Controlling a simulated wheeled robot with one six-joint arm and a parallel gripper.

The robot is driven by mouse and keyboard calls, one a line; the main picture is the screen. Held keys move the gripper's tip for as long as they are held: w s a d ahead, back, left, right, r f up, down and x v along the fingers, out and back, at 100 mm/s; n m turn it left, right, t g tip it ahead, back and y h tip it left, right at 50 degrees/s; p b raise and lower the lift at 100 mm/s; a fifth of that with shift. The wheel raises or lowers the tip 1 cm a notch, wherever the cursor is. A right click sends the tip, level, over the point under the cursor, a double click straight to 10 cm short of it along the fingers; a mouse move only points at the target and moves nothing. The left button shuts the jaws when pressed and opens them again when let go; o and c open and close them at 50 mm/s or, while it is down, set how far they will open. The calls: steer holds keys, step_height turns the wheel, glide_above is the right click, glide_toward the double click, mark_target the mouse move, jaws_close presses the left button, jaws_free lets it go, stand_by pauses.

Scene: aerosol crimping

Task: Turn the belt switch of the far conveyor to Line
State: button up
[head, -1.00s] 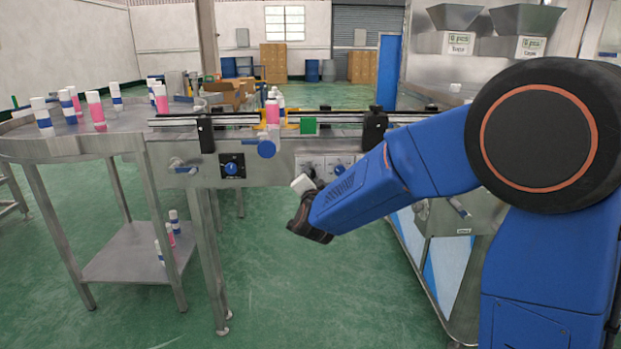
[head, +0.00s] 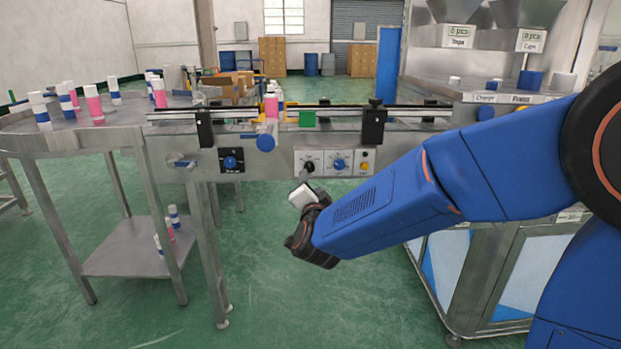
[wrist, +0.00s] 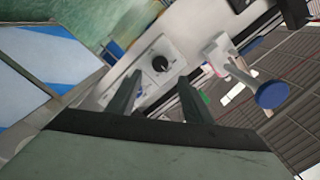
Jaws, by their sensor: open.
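A white panel (head: 323,174) is on the front of the steel conveyor (head: 275,139). It carries a black rotary knob (head: 309,166) at its left and a blue knob (head: 339,164) beside it. The panel's markings are too small to read, so I cannot tell the switch position. My gripper (head: 302,178) is just below and in front of the black knob, pointing up toward it. In the wrist view the black knob (wrist: 160,64) lies ahead of the gap between my two open fingers (wrist: 160,78). The fingers look empty and apart from the knob.
Another blue knob on a black plate (head: 231,161) is further left on the conveyor. A round steel table (head: 75,140) with several bottles stands left. A steel machine (head: 480,265) stands right, behind my arm.

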steer(key=s, duration=0.7)
steer(key=shift+s, duration=0.3)
steer(key=s+d+f+n+g, duration=0.3)
steer(key=s+d+g, duration=0.1)
steer(key=s+d, duration=0.4)
steer(key=s+d+f+n+g, duration=0.3)
steer(key=s+d, duration=0.5)
steer(key=s, duration=0.4)
steer(key=s+d+f+n+g, duration=0.3)
steer(key=s+d+g, duration=0.3)
steer(key=s+d, duration=0.3)
steer(key=shift+s+n, duration=0.6)
steer(key=shift+s, duration=0.2)
steer(key=shift+f, duration=0.1)
